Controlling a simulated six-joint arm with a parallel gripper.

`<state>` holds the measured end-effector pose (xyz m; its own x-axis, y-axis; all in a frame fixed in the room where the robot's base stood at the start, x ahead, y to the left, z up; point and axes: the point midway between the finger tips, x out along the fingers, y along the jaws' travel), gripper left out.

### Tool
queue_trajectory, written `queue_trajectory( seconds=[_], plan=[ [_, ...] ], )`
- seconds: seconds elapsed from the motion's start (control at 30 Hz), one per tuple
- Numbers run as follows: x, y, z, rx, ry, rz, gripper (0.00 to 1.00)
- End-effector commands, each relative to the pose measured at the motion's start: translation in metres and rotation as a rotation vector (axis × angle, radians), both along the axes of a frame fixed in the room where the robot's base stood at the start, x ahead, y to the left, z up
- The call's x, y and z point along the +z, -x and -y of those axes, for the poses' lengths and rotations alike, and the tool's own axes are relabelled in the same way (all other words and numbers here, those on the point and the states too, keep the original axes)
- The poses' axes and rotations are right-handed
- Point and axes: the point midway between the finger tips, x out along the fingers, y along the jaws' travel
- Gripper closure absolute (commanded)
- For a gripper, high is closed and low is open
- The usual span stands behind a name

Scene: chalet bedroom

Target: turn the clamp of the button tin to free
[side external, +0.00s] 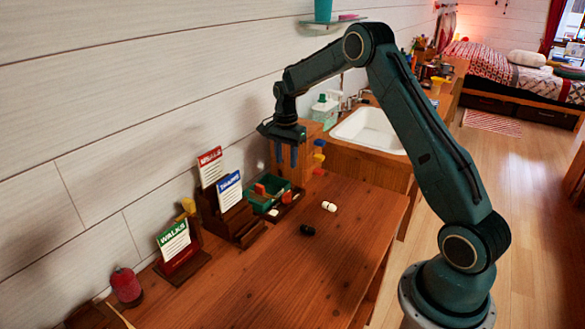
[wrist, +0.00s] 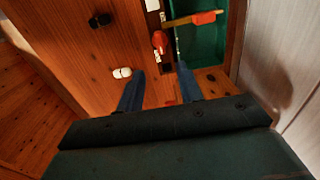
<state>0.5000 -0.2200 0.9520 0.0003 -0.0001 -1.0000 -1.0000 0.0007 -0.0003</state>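The button tin is probably the green open tin (side external: 257,206) in a wooden holder on the bench, with its green inside also in the wrist view (wrist: 208,50). A red-orange lever (wrist: 160,41), perhaps the clamp, sits on a dark strip with white marks beside the tin. It shows small in the side view (side external: 286,198). A thin bar with an orange end (wrist: 205,17) lies across the tin. My gripper (side external: 286,165) hangs above the bench near the tin, fingers down. In the wrist view its blue fingers (wrist: 160,85) are apart, with nothing between them.
A white capsule-like piece (side external: 329,206) and a black one (side external: 307,230) lie on the bench. Card stands (side external: 229,192) and a red canister (side external: 127,286) are to the left. A wooden block with coloured knobs (side external: 318,157) stands behind. The bench front is clear.

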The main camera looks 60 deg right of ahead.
Motion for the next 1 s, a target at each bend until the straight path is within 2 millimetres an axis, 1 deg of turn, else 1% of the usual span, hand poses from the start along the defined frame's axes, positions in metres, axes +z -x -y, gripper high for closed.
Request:
queue_trajectory(
  seconds=[0.5,0.7,0.83,1.0],
  plan=[
    [-0.076,0.001,0.0,0.001,-0.001,-0.003,0.64],
    [-0.103,0.001,0.0,0.001,-0.001,-0.003,0.64],
    [-0.114,0.001,0.0,0.001,-0.001,-0.002,0.64],
    [-0.12,0.0,0.0,0.001,0.0,0.0,0.64]
  ],
)
